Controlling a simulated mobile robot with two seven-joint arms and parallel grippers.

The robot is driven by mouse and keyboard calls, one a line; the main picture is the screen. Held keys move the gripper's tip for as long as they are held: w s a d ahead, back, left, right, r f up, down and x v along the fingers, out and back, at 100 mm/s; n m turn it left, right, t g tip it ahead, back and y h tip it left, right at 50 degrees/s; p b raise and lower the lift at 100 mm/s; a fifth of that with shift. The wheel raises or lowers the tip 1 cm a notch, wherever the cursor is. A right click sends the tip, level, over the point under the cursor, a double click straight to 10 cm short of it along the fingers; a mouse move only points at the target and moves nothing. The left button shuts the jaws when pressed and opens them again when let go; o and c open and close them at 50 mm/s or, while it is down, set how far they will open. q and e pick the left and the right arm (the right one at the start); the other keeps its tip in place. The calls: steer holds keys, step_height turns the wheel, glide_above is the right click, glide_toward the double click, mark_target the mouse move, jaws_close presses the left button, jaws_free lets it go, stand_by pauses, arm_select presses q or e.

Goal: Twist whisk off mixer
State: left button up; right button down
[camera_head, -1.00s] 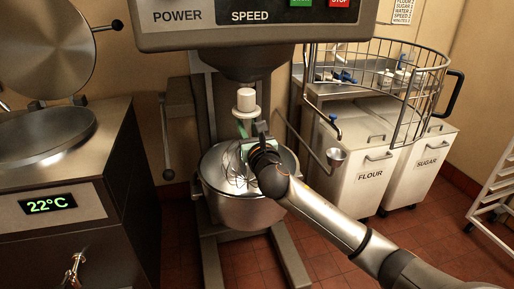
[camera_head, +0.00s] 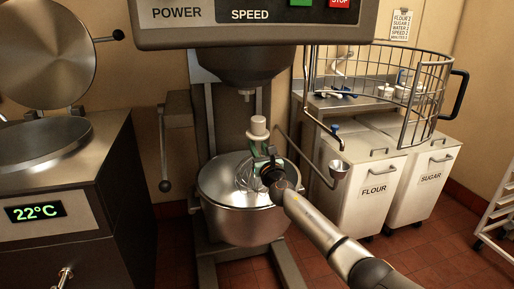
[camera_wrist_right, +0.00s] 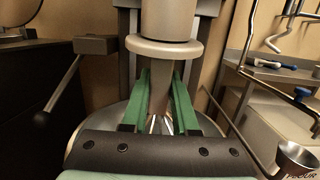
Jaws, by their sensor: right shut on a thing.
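The whisk (camera_head: 258,128) has a pale hub with a flange, and its wire cage hangs down into the mixer bowl (camera_head: 240,222). My right gripper (camera_head: 262,153) is shut on the whisk's shank just below the flange. In the right wrist view the green fingers (camera_wrist_right: 162,98) press on both sides of the shank, under the pale collar (camera_wrist_right: 163,48). The mixer head (camera_head: 245,65) is above, with its bare drive shaft (camera_head: 246,96) showing. The hub sits below and slightly right of the shaft, apart from it. The lower wires are partly hidden by the bowl and gripper. My left gripper is out of view.
The wire bowl guard (camera_head: 420,85) is swung open to the right. A metal arm with a small cup (camera_head: 338,168) stands right of the bowl. Flour (camera_head: 375,180) and sugar (camera_head: 425,178) bins are beyond. A cooker (camera_head: 70,190) stands left, and a lever (camera_head: 164,150) hangs beside the mixer column.

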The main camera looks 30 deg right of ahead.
mark_target(258, 143)
steer(key=shift+s+a+r+p, duration=0.2)
steer(key=shift+s+r+p, duration=0.25)
steer(key=shift+s+p, duration=0.35)
steer(key=shift+s+r+p, duration=0.1)
steer(key=shift+s+p, duration=0.1)
steer(key=shift+p, duration=0.25)
steer(key=shift+s+a+p, duration=0.2)
steer(key=shift+s+p, duration=0.4)
steer(key=shift+s, duration=0.05)
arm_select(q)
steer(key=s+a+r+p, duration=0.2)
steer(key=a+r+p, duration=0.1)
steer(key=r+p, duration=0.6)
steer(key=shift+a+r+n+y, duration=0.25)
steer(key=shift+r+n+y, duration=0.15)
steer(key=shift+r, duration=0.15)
arm_select(e)
steer(key=s+a+r, duration=0.1)
steer(key=s+a, duration=0.1)
steer(key=s, duration=0.6)
steer(key=s+a+r, duration=0.1)
steer(key=s+r, duration=0.1)
steer(key=s, duration=0.6)
steer(key=shift+a, duration=0.4)
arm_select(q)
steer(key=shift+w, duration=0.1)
arm_select(e)
steer(key=shift+a+r, duration=0.1)
